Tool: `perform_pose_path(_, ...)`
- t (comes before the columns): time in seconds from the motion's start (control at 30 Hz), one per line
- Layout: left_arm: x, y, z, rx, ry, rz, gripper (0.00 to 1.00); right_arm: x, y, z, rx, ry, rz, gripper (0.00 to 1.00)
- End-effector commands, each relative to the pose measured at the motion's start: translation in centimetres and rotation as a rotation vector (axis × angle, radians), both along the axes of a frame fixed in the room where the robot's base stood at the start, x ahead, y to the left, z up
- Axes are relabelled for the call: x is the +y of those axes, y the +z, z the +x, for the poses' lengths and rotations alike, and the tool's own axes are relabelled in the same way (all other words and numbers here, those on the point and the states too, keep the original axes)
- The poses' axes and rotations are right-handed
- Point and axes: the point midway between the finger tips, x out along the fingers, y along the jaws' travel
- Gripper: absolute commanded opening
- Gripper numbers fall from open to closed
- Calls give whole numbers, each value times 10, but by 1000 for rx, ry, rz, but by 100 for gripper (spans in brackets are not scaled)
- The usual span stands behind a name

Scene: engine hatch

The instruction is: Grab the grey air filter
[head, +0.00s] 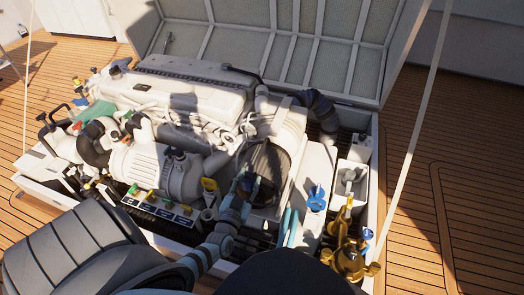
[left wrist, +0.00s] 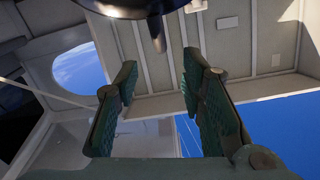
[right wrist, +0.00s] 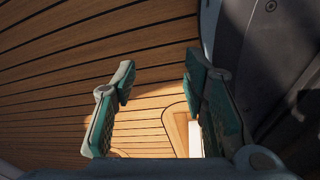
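The grey air filter (head: 270,162) appears as a dark grey, ribbed round part at the near end of a white housing in the engine bay. My left gripper (head: 246,184) is in front of it and hides part of it; I cannot tell whether they touch. In the left wrist view the left gripper (left wrist: 158,82) has its fingers apart, with nothing seen between them. A dark rounded part with a peg shows at that view's top edge; I cannot tell what it is. My right gripper (right wrist: 158,85) is open and empty above the wooden deck.
The white engine (head: 190,100) fills the bay, with pipes and hoses around the filter. The raised hatch lid (head: 335,45) stands behind. Brass valves (head: 348,255) and a blue-capped part (head: 316,197) are at the right. The deck (head: 470,170) to the right is clear.

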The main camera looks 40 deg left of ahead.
Motion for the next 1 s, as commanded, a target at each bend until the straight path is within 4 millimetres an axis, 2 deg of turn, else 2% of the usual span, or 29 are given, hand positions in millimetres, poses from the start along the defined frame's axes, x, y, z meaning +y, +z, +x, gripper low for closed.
perform_pose_path(0.07,7,-1,22,-1,-1,2,36,-4,-10,4,-5,0,-5,40)
perform_pose_path(0.13,13,-2,40,0,-3,1,36,-2,-12,26,-45,-9,1,40)
perform_pose_path(0.2,18,-2,53,3,-4,0,36,5,-15,39,-69,-21,13,40)
perform_pose_path(0.37,24,-2,71,4,-5,0,36,13,-19,54,-98,-36,27,40)
perform_pose_path(0.6,39,-5,109,5,-6,-3,36,30,-28,94,-172,-76,67,40)
perform_pose_path(0.83,41,-1,113,8,-6,-3,36,32,-23,97,-180,-81,72,40)
perform_pose_path(1.0,40,-1,112,8,-6,-3,11,32,-23,97,-179,-80,71,40)
